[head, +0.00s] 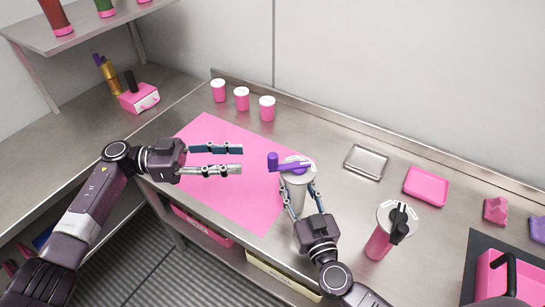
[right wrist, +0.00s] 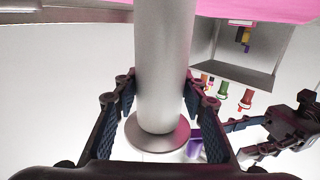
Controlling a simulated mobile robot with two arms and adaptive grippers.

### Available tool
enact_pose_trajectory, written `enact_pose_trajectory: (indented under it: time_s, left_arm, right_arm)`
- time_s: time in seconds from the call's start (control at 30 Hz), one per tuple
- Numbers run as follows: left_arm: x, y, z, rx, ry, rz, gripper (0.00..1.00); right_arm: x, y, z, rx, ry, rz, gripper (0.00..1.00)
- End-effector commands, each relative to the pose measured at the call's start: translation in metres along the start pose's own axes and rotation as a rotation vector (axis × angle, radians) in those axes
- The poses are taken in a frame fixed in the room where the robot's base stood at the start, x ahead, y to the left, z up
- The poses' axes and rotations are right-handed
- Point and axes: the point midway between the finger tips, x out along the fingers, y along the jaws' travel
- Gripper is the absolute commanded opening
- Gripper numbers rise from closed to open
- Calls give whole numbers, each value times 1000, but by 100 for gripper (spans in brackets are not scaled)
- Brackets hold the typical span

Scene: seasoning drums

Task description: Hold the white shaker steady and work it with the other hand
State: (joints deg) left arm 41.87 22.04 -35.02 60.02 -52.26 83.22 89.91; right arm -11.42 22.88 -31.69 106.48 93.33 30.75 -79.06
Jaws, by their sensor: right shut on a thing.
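The white shaker (head: 297,203) stands at the right edge of the pink mat (head: 235,195), with a pale lid and a purple crank (head: 285,164) pointing left on top. My right gripper (head: 299,189) is shut on its body, one finger on each side. In the right wrist view the pale cylinder (right wrist: 163,70) runs between the fingers, with a round flange and a bit of purple beyond. Its base contact with the mat is unclear. My left gripper (head: 242,159) is open and empty above the mat, left of the crank, fingers pointing at it and apart from it.
A pink shaker with a black crank (head: 379,241) stands right of my right gripper. A metal tray (head: 367,161) and a pink tray (head: 427,186) lie behind it. Three pink cups (head: 242,99) line the back. A pink box (head: 139,98) and bottles stand at left.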

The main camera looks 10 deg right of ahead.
Motion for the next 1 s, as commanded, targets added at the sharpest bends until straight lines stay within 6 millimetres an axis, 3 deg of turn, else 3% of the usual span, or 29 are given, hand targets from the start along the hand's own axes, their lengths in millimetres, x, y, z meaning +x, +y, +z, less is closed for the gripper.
enact_pose_trajectory:
  time_s: [0.3,0.5,0.9,1.0]
  left_arm:
    - [65,0,-1,2,4,1,35]
    - [90,0,0,2,2,-1,35]
    - [98,0,0,2,1,-2,35]
    - [98,0,0,3,1,-2,25]
  right_arm:
    - [0,0,0,0,0,-1,7]
    - [0,0,0,0,0,0,7]
    - [0,0,0,0,0,0,7]
    - [0,0,0,0,0,0,7]
